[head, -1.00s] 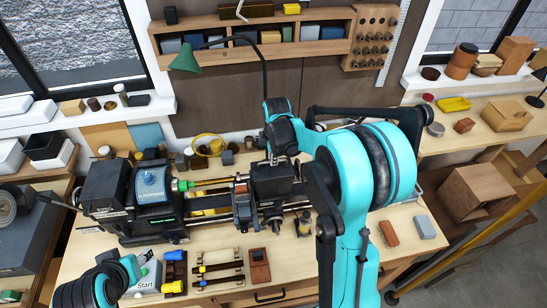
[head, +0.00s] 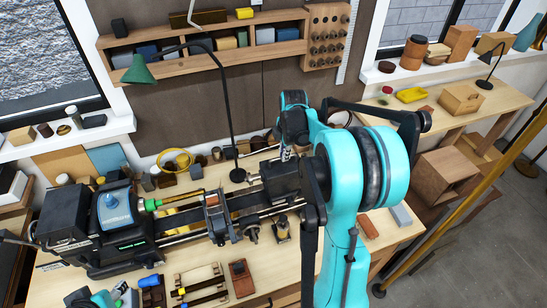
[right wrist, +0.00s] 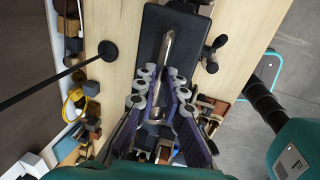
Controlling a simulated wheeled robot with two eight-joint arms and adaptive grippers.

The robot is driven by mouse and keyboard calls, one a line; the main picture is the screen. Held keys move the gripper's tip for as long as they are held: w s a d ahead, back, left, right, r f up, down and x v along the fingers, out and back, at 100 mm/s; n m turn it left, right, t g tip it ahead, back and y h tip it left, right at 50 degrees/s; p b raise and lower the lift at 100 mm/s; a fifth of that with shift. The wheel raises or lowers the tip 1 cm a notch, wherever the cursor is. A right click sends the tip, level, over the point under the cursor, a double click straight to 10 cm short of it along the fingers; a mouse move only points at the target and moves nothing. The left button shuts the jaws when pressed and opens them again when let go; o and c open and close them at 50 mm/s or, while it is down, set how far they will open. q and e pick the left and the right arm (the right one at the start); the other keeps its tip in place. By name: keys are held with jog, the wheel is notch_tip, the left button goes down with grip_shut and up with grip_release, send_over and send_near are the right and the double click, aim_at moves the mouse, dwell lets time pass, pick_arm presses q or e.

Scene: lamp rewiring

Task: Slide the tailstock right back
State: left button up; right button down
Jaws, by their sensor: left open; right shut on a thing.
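The black tailstock (head: 279,178) sits on the lathe bed rails (head: 186,237), right of the carriage (head: 216,217), with a clear gap between them. In the right wrist view the tailstock's dark top (right wrist: 181,22) carries a silver lever (right wrist: 166,52). My right gripper (head: 286,152) is over the tailstock, its fingers shut around this lever; it also shows in the right wrist view (right wrist: 158,100). The far end of the tailstock is partly hidden by my right arm. My left gripper (head: 122,294) is open at the bottom left, in front of the headstock (head: 116,213), partly cut off.
A green lamp (head: 139,70) on a black stand rises behind the bed. Wooden trays of small parts (head: 200,284) and a brown block (head: 241,279) lie in front. A brown block and a grey block (head: 400,215) lie at the bench's right end.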

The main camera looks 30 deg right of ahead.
jog(key=shift+d, duration=0.2)
jog(key=c, duration=1.6)
grip_release()
jog(key=shift+s+d, duration=0.1)
jog(key=shift+d, duration=0.05)
jog(key=shift+r, duration=0.55)
notch_tip(320, 180, up, 11)
jog(key=s, duration=0.2)
jog(key=shift+s+a+f, duration=0.15)
jog(key=shift+a, duration=0.15)
jog(key=shift+a+f, duration=0.1)
